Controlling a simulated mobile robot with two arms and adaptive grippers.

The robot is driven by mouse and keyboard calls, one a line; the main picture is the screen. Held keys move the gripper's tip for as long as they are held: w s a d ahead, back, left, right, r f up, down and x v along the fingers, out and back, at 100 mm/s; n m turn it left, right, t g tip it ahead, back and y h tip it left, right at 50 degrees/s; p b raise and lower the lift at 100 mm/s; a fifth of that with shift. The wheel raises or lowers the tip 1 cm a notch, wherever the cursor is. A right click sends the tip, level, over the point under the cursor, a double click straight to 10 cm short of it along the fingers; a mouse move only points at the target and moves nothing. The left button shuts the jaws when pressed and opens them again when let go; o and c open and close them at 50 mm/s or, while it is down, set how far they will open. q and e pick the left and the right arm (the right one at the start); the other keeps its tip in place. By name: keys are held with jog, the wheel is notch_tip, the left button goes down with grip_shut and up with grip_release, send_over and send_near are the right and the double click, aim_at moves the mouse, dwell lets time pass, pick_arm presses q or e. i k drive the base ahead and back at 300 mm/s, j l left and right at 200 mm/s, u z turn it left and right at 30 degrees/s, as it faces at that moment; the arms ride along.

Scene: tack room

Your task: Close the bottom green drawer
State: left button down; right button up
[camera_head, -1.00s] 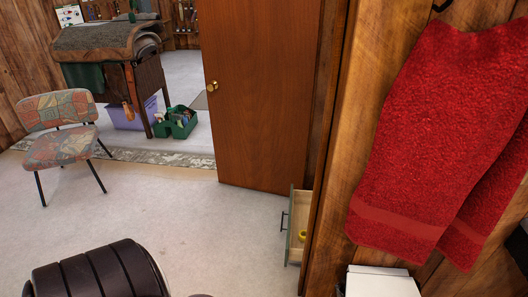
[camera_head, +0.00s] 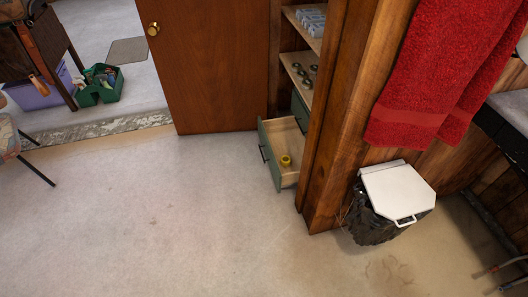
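The bottom green drawer (camera_head: 268,158) stands pulled out near the floor, at the middle of the head view. It has a green front with a dark handle (camera_head: 263,153) facing left, and pale wooden insides. A small yellow object (camera_head: 285,161) lies in it. Another green drawer front (camera_head: 300,112) shows just above and behind it, partly hidden by the wooden post. Neither of my grippers is in view.
A brown door (camera_head: 215,70) stands left of the drawer. Shelves (camera_head: 300,65) hold small items above it. A wooden post (camera_head: 335,140), a white-lidded bin (camera_head: 398,192) and a red towel (camera_head: 425,75) are to the right. The floor (camera_head: 150,215) before the drawer is clear.

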aim_at(279, 137)
jog(key=z, duration=0.3)
jog(key=i+j+z, duration=0.25)
jog(key=z, duration=0.15)
jog(key=i+j+z, duration=0.2)
jog(key=j+z, duration=0.15)
jog(key=i+j+z, duration=0.15)
jog(key=j+z, duration=0.25)
